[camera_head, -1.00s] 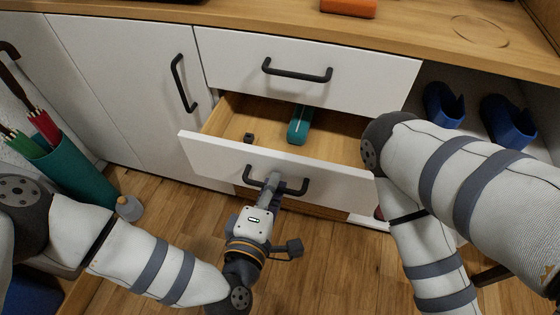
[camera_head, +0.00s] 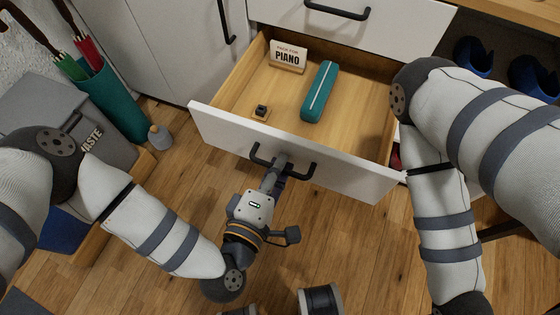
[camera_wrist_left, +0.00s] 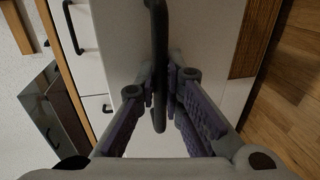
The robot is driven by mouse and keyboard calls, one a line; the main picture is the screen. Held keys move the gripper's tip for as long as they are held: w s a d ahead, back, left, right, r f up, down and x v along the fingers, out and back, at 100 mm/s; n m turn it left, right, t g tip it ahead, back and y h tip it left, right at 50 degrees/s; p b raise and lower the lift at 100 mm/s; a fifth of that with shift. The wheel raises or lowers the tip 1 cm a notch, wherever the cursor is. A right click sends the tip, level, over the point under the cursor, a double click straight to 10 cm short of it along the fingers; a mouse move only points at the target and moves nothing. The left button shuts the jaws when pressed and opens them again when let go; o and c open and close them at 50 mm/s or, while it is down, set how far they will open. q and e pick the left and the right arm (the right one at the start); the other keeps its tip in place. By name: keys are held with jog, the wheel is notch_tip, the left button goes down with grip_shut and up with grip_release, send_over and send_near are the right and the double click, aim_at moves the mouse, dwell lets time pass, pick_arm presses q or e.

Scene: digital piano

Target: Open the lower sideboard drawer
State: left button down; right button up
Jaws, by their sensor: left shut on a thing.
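The lower sideboard drawer (camera_head: 350,166) is pulled well out, with its white front facing me. Its wooden inside shows in the head view. My left gripper (camera_head: 280,168) is shut on the dark drawer handle (camera_head: 308,172) at the middle of the front. In the left wrist view the handle (camera_wrist_left: 160,60) runs between the fingers of my left gripper (camera_wrist_left: 163,85). My right arm is at the right in the head view, but its gripper is out of the picture.
The drawer holds a teal case (camera_head: 319,92), a small sign reading PIANO (camera_head: 288,57) and a small dark item (camera_head: 261,112). The upper drawer (camera_head: 400,25) is shut. A teal umbrella holder (camera_head: 108,105) and a grey waste bin (camera_head: 45,110) stand at the left.

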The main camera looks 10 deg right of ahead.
pick_arm(q)
jog(key=c, duration=2)
grip_release()
jog(key=shift+o, duration=0.2)
jog(key=v, duration=1.2)
